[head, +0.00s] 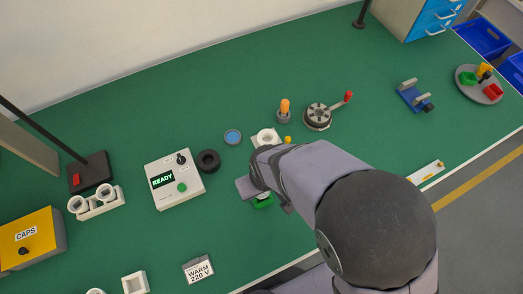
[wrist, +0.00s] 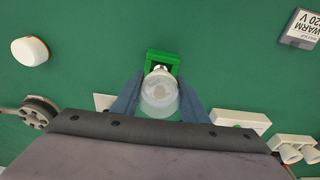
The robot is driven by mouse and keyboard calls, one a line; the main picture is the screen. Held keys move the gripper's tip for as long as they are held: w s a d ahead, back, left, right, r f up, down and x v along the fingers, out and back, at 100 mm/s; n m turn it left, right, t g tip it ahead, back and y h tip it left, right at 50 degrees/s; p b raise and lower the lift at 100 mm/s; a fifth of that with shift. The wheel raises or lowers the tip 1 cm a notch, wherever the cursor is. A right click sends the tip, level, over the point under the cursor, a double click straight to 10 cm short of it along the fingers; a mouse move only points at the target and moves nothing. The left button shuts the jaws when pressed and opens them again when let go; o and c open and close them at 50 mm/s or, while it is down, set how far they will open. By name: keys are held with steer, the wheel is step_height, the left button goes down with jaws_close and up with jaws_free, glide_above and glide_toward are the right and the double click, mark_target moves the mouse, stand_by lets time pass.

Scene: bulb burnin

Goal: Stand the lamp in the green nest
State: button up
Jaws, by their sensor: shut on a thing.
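The lamp (wrist: 158,95) is a pale, translucent bulb with its metal base toward the green nest. My gripper (wrist: 159,98) is shut on it, one blue-grey finger on each side. The green nest (wrist: 163,55) is a small square block with a recess. The lamp's base overlaps its opening in the wrist view; I cannot tell whether it is inside or above. In the head view the nest (head: 263,202) shows beside my gripper (head: 262,192), and my arm hides most of the lamp.
A READY box (head: 175,180), black ring (head: 208,161) and blue disc (head: 232,137) lie left of my arm. A white socket block (head: 266,138) and a round device with a red lever (head: 317,117) stand beyond it. A WARM 220 V block (head: 198,270) is near the front.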

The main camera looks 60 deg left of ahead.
steer(key=shift+f+b, duration=0.5)
steer(key=shift+f, duration=0.3)
stand_by(0.6)
steer(key=o, duration=1.1)
steer(key=shift+r, duration=0.1)
steer(key=shift+d+r+b, duration=0.25)
steer(key=shift+r+b, duration=0.15)
steer(key=shift+r, duration=1.4)
steer(key=shift+d+r+b, duration=0.2)
steer(key=shift+r+b, duration=0.2)
steer(key=shift+r, duration=1.35)
